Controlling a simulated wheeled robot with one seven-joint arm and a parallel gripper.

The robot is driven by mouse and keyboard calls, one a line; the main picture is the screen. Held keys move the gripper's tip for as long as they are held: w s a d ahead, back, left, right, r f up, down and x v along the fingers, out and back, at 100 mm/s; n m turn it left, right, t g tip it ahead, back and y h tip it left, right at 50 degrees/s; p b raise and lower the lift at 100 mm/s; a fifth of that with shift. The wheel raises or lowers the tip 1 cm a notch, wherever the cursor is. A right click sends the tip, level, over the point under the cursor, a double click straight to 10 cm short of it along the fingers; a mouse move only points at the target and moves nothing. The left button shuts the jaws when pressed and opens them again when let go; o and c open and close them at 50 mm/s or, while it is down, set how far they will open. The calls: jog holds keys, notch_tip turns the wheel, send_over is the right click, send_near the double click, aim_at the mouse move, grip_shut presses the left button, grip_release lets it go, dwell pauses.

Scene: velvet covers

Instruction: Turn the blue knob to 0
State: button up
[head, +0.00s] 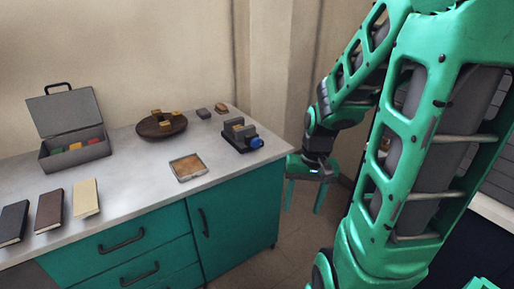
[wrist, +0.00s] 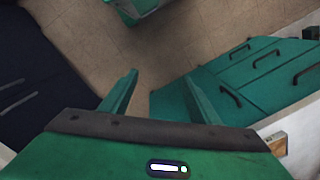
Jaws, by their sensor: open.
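The blue knob (head: 257,143) is on the right side of a dark device (head: 238,134) near the right end of the counter in the head view. Its setting is too small to read. My gripper (head: 304,196) is open and empty, with its fingers pointing down. It hangs off the right end of the counter, to the right of the knob and apart from it. In the wrist view, my open gripper (wrist: 160,92) is over the floor, with the knob not visible there.
The counter (head: 120,200) has teal drawers and a door with handles. On it are an open grey case (head: 75,150), a brown round tray (head: 150,127), a small square tray (head: 203,168) and several books (head: 49,209). Free floor (head: 292,238) lies right of the counter.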

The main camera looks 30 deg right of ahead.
aim_at(258, 144)
jog(key=w+a+f+m+t+y, duration=0.4)
jog(key=w+f, duration=0.2)
jog(key=w, duration=0.2)
jog(key=w+a+f+m+t+y, duration=0.35)
jog(key=w+f+m, duration=0.2)
jog(key=w, duration=0.25)
jog(key=w+d+r+m+t+h, duration=0.4)
jog(key=w+d+m+t, duration=0.1)
jog(key=d+m, duration=0.35)
jog(key=w+d+r+m+t+h, duration=0.4)
jog(key=w+d+m+t, duration=0.1)
jog(key=d+m, duration=0.35)
jog(key=shift+m, duration=0.45)
jog(key=w, duration=0.6)
jog(key=w+a, duration=0.1)
jog(key=w, duration=0.2)
jog(key=shift+w+r, duration=0.2)
jog(key=shift+w, duration=0.2)
jog(key=c, duration=1.1)
